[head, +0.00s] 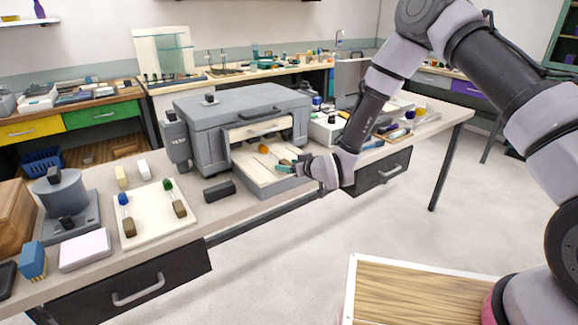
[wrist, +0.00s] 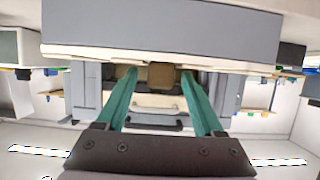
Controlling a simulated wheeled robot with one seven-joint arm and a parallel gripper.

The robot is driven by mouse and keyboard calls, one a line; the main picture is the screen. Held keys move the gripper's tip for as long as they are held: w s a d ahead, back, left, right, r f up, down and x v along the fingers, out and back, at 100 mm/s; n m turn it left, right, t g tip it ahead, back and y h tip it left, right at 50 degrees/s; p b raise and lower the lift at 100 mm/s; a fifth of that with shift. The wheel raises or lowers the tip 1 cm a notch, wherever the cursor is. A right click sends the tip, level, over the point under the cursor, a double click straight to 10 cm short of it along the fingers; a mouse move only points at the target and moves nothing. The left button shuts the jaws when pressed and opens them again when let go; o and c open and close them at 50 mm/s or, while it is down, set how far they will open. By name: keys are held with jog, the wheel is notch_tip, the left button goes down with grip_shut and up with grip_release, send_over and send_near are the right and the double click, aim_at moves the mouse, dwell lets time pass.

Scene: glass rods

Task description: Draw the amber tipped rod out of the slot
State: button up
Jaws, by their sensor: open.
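The amber tip (head: 263,149) of the rod shows inside the open front of the grey box-shaped machine (head: 215,125), above its pale tray (head: 256,176). The rest of this rod is mostly hidden near my gripper. My gripper (head: 284,165) is at the tray's right front, close to the rod's near end. In the wrist view, my gripper (wrist: 159,76) has its two green fingers spread apart. A brown block (wrist: 162,77), which looks like the rod's handle, sits between the fingertips with gaps at its sides. I cannot tell whether anything touches it.
A pale board (head: 152,212) left of the machine holds a blue-tipped rod (head: 126,214) and a green-tipped rod (head: 175,199). A dark block (head: 219,192) lies by the tray. Small items crowd the bench right of the machine.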

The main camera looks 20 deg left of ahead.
jog(key=v, duration=1)
jog(key=shift+s+d, duration=0.25)
jog(key=shift+d, duration=0.05)
jog(key=shift+w+r, duration=0.1)
jog(key=w+d+r+m+h, duration=0.25)
jog(key=w+d+r, duration=0.45)
jog(key=d+r, duration=0.35)
jog(key=s+d+r+m+h, duration=0.1)
jog(key=d+r+m+h, duration=0.3)
jog(key=d+r, duration=0.75)
jog(key=s+d+r+m+h, duration=0.2)
jog(key=s+d+r+m, duration=0.2)
jog(key=s+d+r, duration=0.6)
jog(key=s+d+r+m, duration=0.1)
jog(key=s+d+m, duration=0.1)
jog(key=s, duration=0.4)
jog(key=s+d+r+m+g, duration=0.1)
jog(key=s+d+r, duration=0.1)
jog(key=s+d, duration=0.2)
jog(key=s, duration=0.3)
jog(key=shift+m, duration=0.35)
